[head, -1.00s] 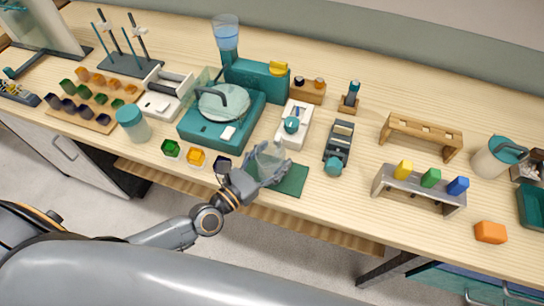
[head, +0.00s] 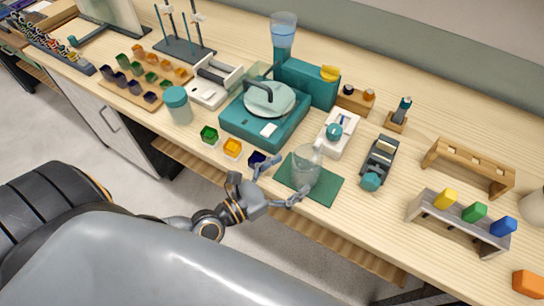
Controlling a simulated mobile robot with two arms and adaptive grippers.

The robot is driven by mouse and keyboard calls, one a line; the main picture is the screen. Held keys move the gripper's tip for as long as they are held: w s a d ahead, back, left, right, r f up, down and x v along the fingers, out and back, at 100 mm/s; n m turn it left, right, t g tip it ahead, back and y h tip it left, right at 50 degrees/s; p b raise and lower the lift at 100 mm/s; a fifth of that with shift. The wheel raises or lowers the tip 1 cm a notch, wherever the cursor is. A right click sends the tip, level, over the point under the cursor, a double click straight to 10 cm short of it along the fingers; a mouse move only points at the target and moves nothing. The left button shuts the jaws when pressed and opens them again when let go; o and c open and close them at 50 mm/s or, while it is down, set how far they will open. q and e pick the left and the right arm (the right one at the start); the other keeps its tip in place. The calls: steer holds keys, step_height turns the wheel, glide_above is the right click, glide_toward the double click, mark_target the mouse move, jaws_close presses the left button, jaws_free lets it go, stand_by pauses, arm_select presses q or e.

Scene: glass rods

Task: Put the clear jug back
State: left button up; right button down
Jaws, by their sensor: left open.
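The clear jug (head: 306,166) stands upright on the green mat (head: 325,189) near the front edge of the bench. My left gripper (head: 284,180) is open at the near left side of the jug, with its fingers spread and nothing held between them. One fingertip lies close to the jug's lower side; I cannot tell whether it touches. My right gripper is not in view.
Behind are a teal machine (head: 265,130) and a white device (head: 338,133). A dark device with a teal knob (head: 379,161) stands to the right.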

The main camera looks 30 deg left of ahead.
arm_select(q)
steer(key=shift+b+v, duration=0.6)
steer(key=shift+v, duration=2.3)
